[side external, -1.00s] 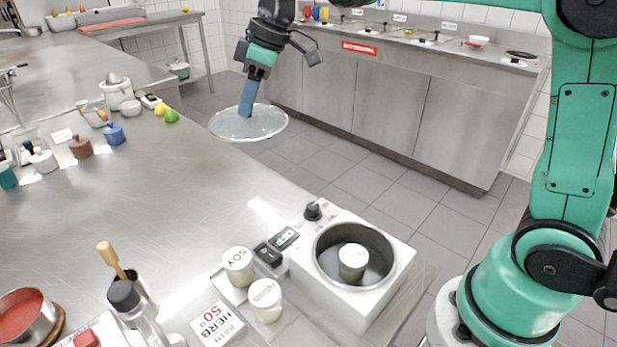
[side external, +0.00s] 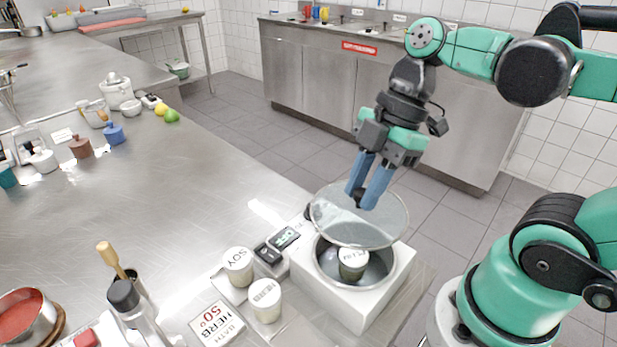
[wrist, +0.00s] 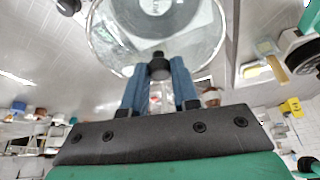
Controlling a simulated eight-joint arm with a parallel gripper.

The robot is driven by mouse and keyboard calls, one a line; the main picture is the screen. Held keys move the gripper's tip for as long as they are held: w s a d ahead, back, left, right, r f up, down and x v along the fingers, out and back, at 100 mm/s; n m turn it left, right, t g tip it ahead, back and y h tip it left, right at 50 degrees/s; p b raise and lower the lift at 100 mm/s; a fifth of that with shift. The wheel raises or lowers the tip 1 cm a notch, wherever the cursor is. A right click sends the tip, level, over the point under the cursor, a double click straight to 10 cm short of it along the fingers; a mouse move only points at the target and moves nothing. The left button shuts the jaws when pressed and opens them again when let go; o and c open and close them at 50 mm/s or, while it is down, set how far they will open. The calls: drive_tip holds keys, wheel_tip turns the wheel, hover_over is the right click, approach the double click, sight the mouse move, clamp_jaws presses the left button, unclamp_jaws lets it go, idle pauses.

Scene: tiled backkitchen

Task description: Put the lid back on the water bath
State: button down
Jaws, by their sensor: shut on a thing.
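The water bath (side external: 345,300) is a white box with a round steel well at the counter's right end. A jar with a pale labelled cap (side external: 353,262) stands in the well. My gripper (side external: 364,198) is shut on the dark knob of the round, clear lid (side external: 335,228). The lid is tilted and hangs above the well, apart from the rim as far as I can tell, covering the well's far part in the side view. In the wrist view the lid (wrist: 110,50) extends beyond my fingers, with the knob (wrist: 160,68) between them.
Two capped jars, one marked SOY (side external: 238,266) and the other (side external: 265,300), stand left of the bath. A sign reading HERB BATH 50° (side external: 217,322) lies in front. The middle of the counter (side external: 170,220) is clear.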

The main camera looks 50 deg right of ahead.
drive_tip(key=shift+s+f, duration=0.15)
drive_tip(key=shift+f, duration=3.15)
drive_tip(key=shift+f, duration=0.2)
drive_tip(key=shift+c, duration=0.5)
unclamp_jaws()
drive_tip(key=shift+r, duration=0.1)
drive_tip(key=shift+r, duration=3.45)
